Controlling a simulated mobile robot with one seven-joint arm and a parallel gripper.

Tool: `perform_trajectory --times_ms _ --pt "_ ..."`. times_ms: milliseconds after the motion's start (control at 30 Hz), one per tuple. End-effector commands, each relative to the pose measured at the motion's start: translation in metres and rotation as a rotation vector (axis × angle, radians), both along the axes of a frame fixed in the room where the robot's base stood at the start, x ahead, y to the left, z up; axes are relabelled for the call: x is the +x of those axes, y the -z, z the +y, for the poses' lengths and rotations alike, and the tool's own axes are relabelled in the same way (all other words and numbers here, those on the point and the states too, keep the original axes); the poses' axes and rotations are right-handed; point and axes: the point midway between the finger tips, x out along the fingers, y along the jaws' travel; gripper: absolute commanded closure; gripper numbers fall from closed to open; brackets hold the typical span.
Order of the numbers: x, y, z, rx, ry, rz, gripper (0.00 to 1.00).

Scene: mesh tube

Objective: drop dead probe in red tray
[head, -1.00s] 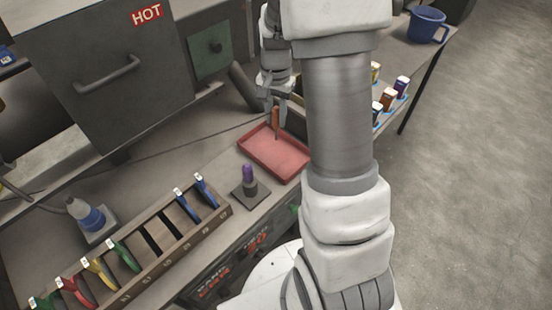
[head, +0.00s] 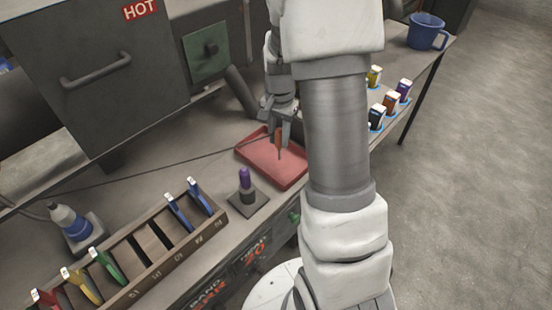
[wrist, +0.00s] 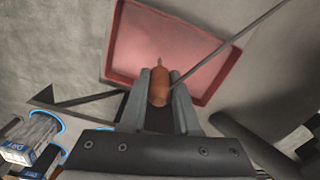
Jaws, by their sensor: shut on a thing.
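The dead probe, with an orange-brown handle and a thin metal tip (head: 278,143), is held in my gripper (head: 281,122). My gripper is shut on the handle, and the tip points down over the red tray (head: 289,178). In the wrist view the probe's handle (wrist: 159,88) sits between the two fingers, with the red tray (wrist: 120,40) beyond it. The tray floor looks empty where it shows. A thin dark cable runs from the probe off to the left in the head view.
A purple-topped stand (head: 247,181) is just in front of the tray. A wooden rack (head: 140,252) with coloured handles lies to the left. A dark oven box (head: 90,70) rises at the back left.

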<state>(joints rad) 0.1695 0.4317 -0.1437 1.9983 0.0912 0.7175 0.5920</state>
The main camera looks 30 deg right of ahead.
Motion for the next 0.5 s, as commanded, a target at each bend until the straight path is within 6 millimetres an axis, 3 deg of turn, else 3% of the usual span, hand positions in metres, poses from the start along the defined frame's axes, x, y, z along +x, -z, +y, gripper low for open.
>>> perform_trajectory --times_ms 67,100,267,500 --pt "0.0000 -0.0005 0.0000 0.000 0.000 0.000 1.00" --pt "0.0001 -0.0006 0.0001 0.000 0.000 0.000 0.63" --pt "0.0000 -0.0006 0.0000 0.000 0.000 0.000 0.35" --pt "0.0000 -0.0005 0.0000 0.000 0.000 0.000 0.35"
